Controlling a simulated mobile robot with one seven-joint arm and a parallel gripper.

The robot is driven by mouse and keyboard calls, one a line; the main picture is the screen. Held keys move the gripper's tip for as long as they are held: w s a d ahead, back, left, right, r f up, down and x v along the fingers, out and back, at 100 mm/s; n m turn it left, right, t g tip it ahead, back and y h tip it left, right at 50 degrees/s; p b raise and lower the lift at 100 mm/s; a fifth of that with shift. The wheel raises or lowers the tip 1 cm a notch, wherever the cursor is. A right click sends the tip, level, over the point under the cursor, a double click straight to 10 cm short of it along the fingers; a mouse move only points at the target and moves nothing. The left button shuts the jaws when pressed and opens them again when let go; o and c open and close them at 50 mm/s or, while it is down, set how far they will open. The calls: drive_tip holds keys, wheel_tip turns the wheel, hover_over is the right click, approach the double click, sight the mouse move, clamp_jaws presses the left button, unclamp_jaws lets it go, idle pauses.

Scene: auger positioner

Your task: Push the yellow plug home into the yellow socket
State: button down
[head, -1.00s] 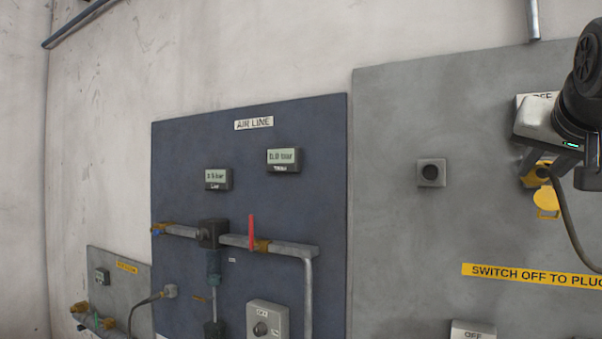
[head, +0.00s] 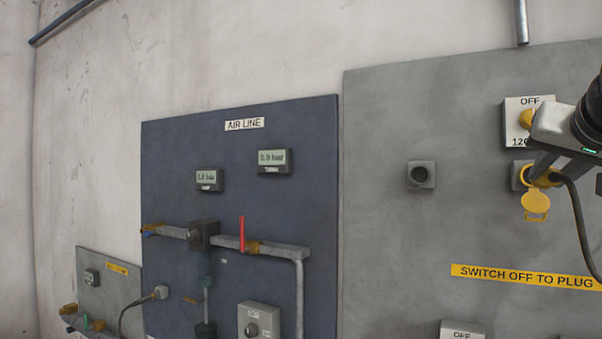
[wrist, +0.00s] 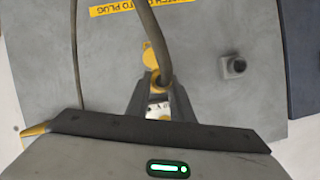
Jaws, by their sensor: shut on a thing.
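The yellow plug (head: 545,179) is at the right of the head view, with a dark cable hanging from its right end. My gripper (head: 549,167) is shut on it, and the fingers partly hide it. The plug's left end is at the yellow socket (head: 520,173) on the grey panel; I cannot tell how deep it sits. The socket's yellow flap (head: 536,205) hangs open below. In the wrist view my gripper (wrist: 160,100) points at the panel, and the cable (wrist: 158,45) rises from the plug between the fingers.
A grey square fitting (head: 421,175) is to the left. A yellow strip (head: 525,277) reads SWITCH OFF TO PLUG. A blue AIR LINE panel (head: 245,190) with pipes stands further left.

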drive_tip(key=shift+w+d+p, duration=0.4)
drive_tip(key=shift+w+d, duration=0.2)
drive_tip(key=shift+w, duration=0.25)
drive_tip(key=shift+w+d+p, duration=0.4)
drive_tip(key=shift+w+d, duration=0.15)
drive_tip(key=shift+w, duration=0.25)
idle(0.4)
drive_tip(key=shift+w+d+r+p, duration=0.1)
drive_tip(key=shift+w+d+p, duration=0.3)
drive_tip(key=shift+w, duration=0.25)
drive_tip(key=shift+w+d+r+p, duration=0.1)
drive_tip(key=shift+w+d+p, duration=0.3)
drive_tip(key=shift+w, duration=0.2)
drive_tip(key=shift+w+d+f, duration=0.1)
drive_tip(key=c, duration=1.5)
unclamp_jaws()
drive_tip(key=shift+f, duration=0.1)
drive_tip(key=b+v, duration=0.2)
drive_tip(key=v, duration=1.5)
